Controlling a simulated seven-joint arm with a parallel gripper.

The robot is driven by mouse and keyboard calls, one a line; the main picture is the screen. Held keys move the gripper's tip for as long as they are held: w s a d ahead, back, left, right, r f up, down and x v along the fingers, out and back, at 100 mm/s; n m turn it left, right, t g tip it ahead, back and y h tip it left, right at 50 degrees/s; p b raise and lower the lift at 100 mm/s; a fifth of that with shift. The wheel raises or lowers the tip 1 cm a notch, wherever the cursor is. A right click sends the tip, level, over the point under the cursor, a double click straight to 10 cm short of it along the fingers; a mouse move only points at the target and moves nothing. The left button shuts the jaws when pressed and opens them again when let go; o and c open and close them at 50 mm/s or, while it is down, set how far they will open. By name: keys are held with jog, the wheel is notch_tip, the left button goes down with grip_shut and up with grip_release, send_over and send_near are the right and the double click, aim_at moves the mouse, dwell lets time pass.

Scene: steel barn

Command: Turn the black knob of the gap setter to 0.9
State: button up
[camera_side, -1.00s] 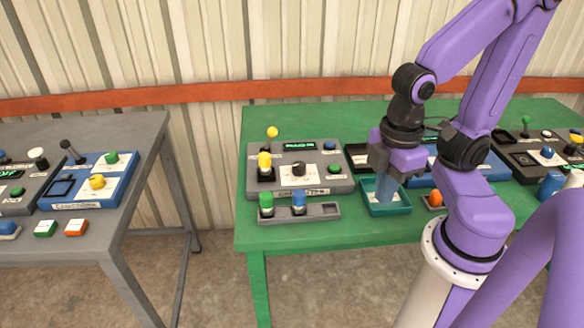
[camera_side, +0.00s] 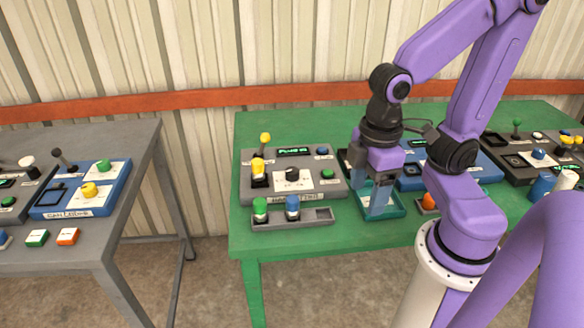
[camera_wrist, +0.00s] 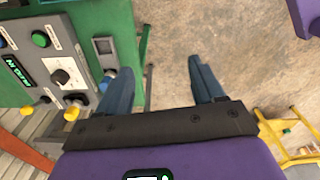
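A grey panel (camera_side: 330,190) on the green table carries a black knob (camera_side: 292,173) on a white plate; its front label is too small to read surely. In the wrist view the black knob (camera_wrist: 60,77) is at the left, its pointer setting unreadable. A lit green display (camera_side: 293,151) sits at the panel's back; it also shows in the wrist view (camera_wrist: 17,72), its text unclear. My gripper (camera_side: 377,200) points down over a teal tray (camera_side: 400,203), right of the panel and apart from the knob. In the wrist view my gripper (camera_wrist: 160,70) has its fingers spread with nothing between them.
On the panel stand yellow-topped levers (camera_side: 258,168), a green button (camera_side: 327,174) and a blue button (camera_side: 322,151). A grey rack (camera_side: 318,217) with green and blue plugs lies in front. A blue panel (camera_side: 480,170) stands right. A grey table (camera_side: 120,215) is left, across a gap.

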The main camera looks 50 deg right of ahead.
jog(key=w+r+m, duration=0.1)
jog(key=w+m, duration=0.6)
jog(key=w, duration=0.2)
notch_tip(320, 180, up, 2)
jog(key=m, duration=2)
send_over(292, 170)
notch_tip(292, 170, down, 17)
jog(key=shift+f, duration=0.1)
jog(key=c, duration=1.1)
jog(key=shift+o, duration=0.2)
